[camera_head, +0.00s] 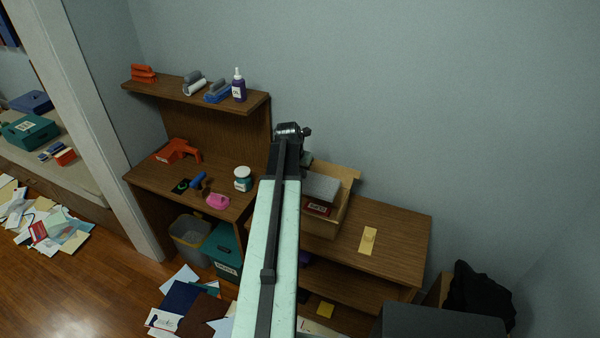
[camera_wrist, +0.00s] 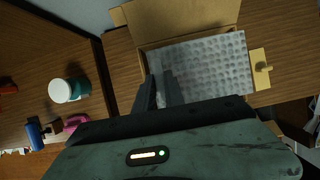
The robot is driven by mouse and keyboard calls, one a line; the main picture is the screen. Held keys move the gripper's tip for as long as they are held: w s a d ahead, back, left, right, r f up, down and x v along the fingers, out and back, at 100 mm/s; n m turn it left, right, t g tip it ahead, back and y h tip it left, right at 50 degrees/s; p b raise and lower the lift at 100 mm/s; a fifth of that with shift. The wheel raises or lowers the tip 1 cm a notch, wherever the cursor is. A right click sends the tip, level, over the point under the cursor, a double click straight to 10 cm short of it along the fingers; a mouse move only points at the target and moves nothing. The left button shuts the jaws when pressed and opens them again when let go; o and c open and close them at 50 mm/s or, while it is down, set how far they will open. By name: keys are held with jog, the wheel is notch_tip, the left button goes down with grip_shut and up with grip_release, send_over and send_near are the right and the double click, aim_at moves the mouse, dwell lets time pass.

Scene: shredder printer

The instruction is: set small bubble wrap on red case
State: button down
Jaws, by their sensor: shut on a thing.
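The small bubble wrap (camera_wrist: 212,62) is a grey bubbled sheet in the wrist view; it also shows in the head view (camera_head: 320,188). My gripper (camera_wrist: 164,88) is shut on its left edge. The sheet lies over an open cardboard box (camera_head: 345,205) and covers most of its inside. A red case with a white label (camera_head: 317,209) shows just below the sheet's front edge in the head view. In the wrist view the case is hidden. I cannot tell whether the sheet touches it. My arm hides the fingertips in the head view.
Papers litter the floor.

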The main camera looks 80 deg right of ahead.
notch_tip(320, 180, down, 10)
jog(key=b, duration=0.9)
jog(key=shift+f, duration=0.2)
jog(key=c, duration=1.3)
grip_release()
jog(key=shift+c, duration=0.2)
jog(key=shift+r, duration=0.1)
jog(key=p+v, duration=0.7)
jog(key=v, duration=0.1)
